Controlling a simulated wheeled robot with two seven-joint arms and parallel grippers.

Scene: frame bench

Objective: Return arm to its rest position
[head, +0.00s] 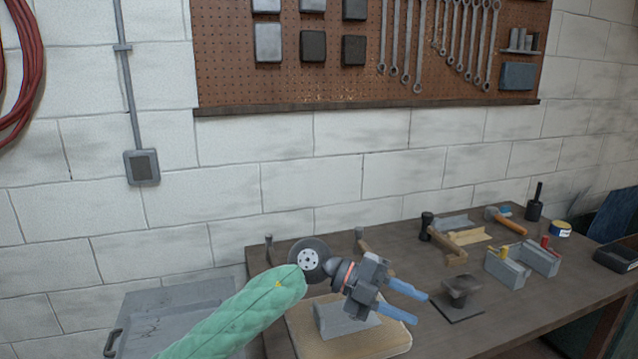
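My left arm (240,315), in a green padded sleeve, comes in from the bottom left of the head view. My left gripper (421,309) is over the workbench, pointing right. Its two blue fingers are apart, and nothing shows between them. A wooden board (385,345) with a grey block (342,318) on it lies below and partly behind the gripper. My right arm and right gripper are not in view.
The workbench (510,315) holds a dark disc (309,259) just behind my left wrist, a small dark stand (461,292) right of the fingers, a hammer (440,236) and grey bins (507,267). A grey metal cabinet (150,315) stands left. The front right bench top is clear.

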